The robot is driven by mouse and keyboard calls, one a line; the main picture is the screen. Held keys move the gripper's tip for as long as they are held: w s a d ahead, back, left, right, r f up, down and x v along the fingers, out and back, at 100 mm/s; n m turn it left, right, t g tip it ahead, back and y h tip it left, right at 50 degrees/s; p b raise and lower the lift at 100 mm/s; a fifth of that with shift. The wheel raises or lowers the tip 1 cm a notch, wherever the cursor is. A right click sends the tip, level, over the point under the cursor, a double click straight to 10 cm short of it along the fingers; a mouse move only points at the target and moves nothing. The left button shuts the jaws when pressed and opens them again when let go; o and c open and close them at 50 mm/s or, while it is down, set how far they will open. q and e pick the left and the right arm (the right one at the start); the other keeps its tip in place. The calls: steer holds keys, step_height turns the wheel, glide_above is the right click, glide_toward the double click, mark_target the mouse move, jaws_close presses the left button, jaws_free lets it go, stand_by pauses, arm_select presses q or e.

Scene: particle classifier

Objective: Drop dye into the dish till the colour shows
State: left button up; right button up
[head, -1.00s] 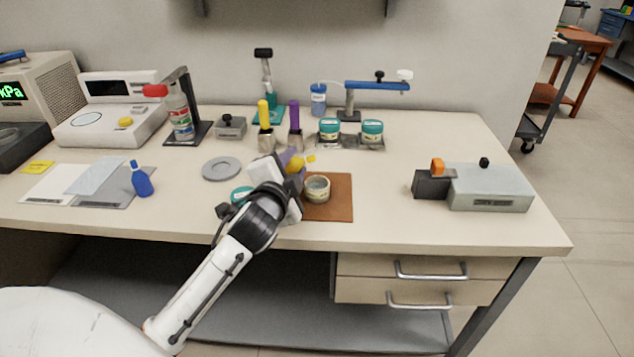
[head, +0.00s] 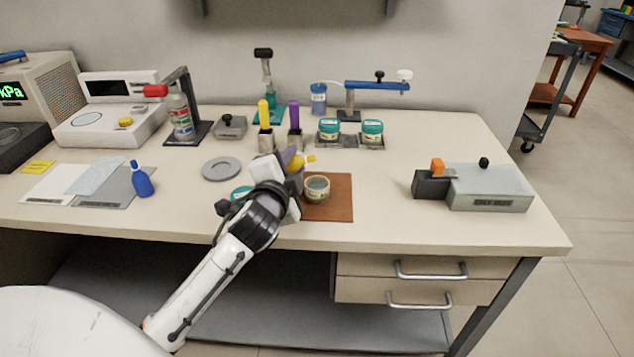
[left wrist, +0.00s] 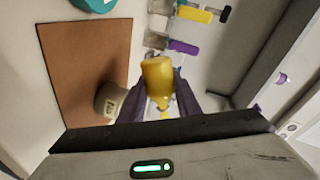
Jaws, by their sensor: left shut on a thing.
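My left gripper (head: 298,160) is shut on a small yellow bottle (head: 297,165), held tilted with its narrow tip to the right. In the left wrist view the yellow bottle (left wrist: 157,72) sits between the purple fingers. The dish (head: 317,189), a small round cream pot with greyish contents, stands on the brown mat (head: 341,200). The bottle's tip appears just above and behind the dish in the head view; I cannot tell whether it is directly over it. No clear yellow shows in the dish. The dish (left wrist: 110,99) also shows in the left wrist view, beside the fingers. My right gripper is out of view.
A teal-lidded item (head: 241,194) is partly hidden behind my left arm. Yellow (head: 264,113) and purple (head: 295,115) handled tools and teal-lidded jars (head: 372,131) stand behind the mat. A blue bottle (head: 142,181) stands left.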

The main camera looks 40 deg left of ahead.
arm_select(q)
steer(key=shift+r+m, duration=0.2)
steer(key=shift+m, duration=0.1)
stand_by(0.7)
steer(key=shift+f+m+y+p, duration=0.35)
steer(key=shift+m+p, duration=0.25)
steer(key=shift+p, duration=0.3)
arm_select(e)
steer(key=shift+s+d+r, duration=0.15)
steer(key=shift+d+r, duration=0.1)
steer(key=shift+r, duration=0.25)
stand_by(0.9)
arm_select(q)
steer(key=shift+p, duration=0.35)
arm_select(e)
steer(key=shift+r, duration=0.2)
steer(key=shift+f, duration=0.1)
